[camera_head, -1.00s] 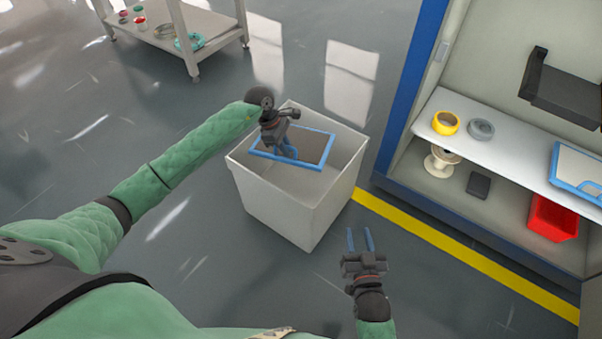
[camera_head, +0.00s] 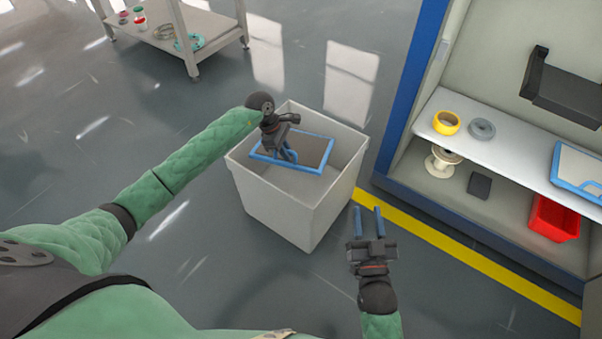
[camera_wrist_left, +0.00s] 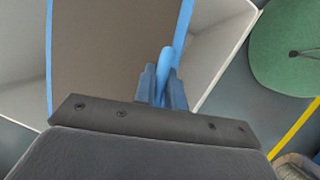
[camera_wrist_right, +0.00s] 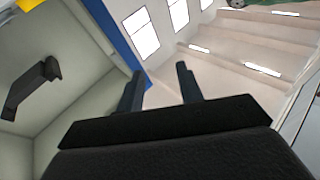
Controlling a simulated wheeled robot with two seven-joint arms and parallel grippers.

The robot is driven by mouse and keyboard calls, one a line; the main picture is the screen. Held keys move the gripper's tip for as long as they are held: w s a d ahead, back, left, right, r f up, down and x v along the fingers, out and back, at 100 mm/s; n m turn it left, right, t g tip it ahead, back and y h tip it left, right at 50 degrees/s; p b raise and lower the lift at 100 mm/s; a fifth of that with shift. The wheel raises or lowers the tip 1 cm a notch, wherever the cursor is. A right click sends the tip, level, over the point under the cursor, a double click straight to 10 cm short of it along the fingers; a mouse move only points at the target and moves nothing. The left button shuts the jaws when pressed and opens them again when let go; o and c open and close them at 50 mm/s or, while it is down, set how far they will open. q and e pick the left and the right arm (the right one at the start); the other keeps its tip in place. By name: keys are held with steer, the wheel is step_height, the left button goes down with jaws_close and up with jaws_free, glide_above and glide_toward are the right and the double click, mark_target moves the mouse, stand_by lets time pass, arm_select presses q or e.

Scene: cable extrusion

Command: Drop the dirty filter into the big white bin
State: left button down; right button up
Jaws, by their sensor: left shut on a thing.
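The dirty filter (camera_head: 312,150) is a brown-grey panel in a blue frame. In the left wrist view the fingers (camera_wrist_left: 163,88) pinch the blue edge, and the filter's brown face (camera_wrist_left: 105,50) fills the middle. My right gripper (camera_head: 368,222) is open and empty, to the right of the bin. Its parted fingers also show in the right wrist view (camera_wrist_right: 160,90).
A cabinet with a blue edge stands at right; its shelf (camera_head: 500,155) holds a yellow roll (camera_head: 446,123), a grey roll (camera_head: 481,130) and a blue-framed white panel (camera_head: 578,170). A red bin (camera_head: 553,218) sits below. A white table (camera_head: 180,30) stands at the back left. The floor left of the bin is clear.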

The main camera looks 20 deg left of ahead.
steer(key=shift+s, duration=0.1)
arm_select(q)
steer(key=c, duration=1.4)
jaws_free()
arm_select(e)
steer(key=shift+f, duration=0.1)
